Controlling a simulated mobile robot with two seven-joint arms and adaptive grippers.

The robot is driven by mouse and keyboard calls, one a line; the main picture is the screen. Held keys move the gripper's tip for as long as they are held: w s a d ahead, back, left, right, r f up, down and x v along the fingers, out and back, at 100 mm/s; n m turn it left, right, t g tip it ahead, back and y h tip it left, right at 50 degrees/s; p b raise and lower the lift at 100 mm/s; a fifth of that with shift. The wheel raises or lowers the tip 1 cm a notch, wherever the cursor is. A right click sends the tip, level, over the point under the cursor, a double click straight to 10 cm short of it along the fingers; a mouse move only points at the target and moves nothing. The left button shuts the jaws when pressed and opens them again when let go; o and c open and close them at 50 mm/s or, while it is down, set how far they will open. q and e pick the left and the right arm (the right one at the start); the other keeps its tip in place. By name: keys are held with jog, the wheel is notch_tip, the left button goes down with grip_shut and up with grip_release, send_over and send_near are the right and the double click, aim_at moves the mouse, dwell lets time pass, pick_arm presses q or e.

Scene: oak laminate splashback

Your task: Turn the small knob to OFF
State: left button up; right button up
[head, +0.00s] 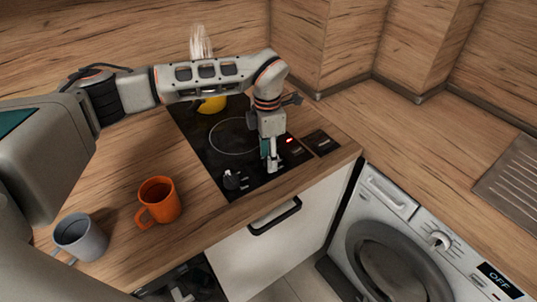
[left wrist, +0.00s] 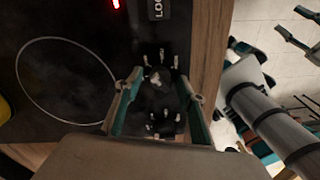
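The black cooktop (head: 205,140) is set in the wooden counter and has dark knobs along its front edge. One knob (head: 234,178) stands clear to the left of my left gripper (head: 270,164). The gripper points down at the front right of the cooktop and hides what is under it in the head view. In the left wrist view, its two fingers (left wrist: 158,98) are spread on either side of a dark knob with a pale top (left wrist: 155,79). A second dark knob (left wrist: 163,123) lies nearer the palm. I cannot tell contact or the knob settings. My right gripper (left wrist: 300,30) shows at the upper right, fingers apart.
A red light (head: 290,140) and dark label plates (head: 322,142) are right of the gripper. An orange mug (head: 160,201) and grey mug (head: 81,238) stand on the left counter. A yellow object (head: 212,104) sits at the cooktop's back. A washing machine (head: 400,245) is at right.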

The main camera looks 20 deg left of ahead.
pick_arm(q)
jog(key=c, duration=1.1)
